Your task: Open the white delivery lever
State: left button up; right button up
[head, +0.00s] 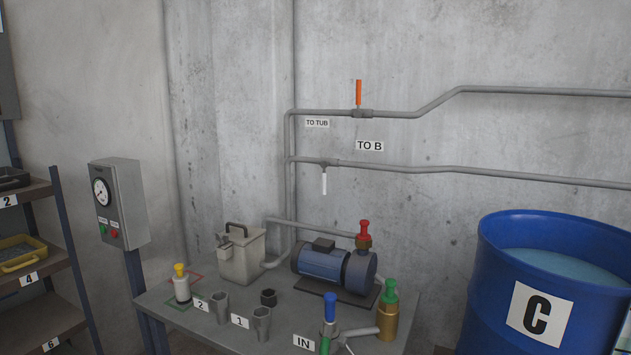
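The white delivery lever (324,183) hangs straight down from a valve on the lower wall pipe (430,169). It stands at a right angle to that pipe. The "TO B" label (370,146) is on the wall above this pipe, up and to the right of the lever. An orange lever (358,92) points straight up from the upper pipe (410,115), near the "TO TUB" label (317,124). Neither of my grippers shows in the head view.
A grey table (240,327) below the pipes holds a blue pump (322,262), a grey tank (242,256) and red, green and blue-topped fittings. A blue drum marked C (485,290) stands at right. A gauge box (128,200) and shelves (40,270) are at left.

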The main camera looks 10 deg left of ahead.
aim_at(324, 183)
jog(key=i+j, duration=0.5)
jog(key=i, duration=0.15)
jog(key=i+j, duration=0.5)
jog(key=j, duration=0.45)
jog(key=i+j, duration=0.1)
jog(key=j, duration=0.4)
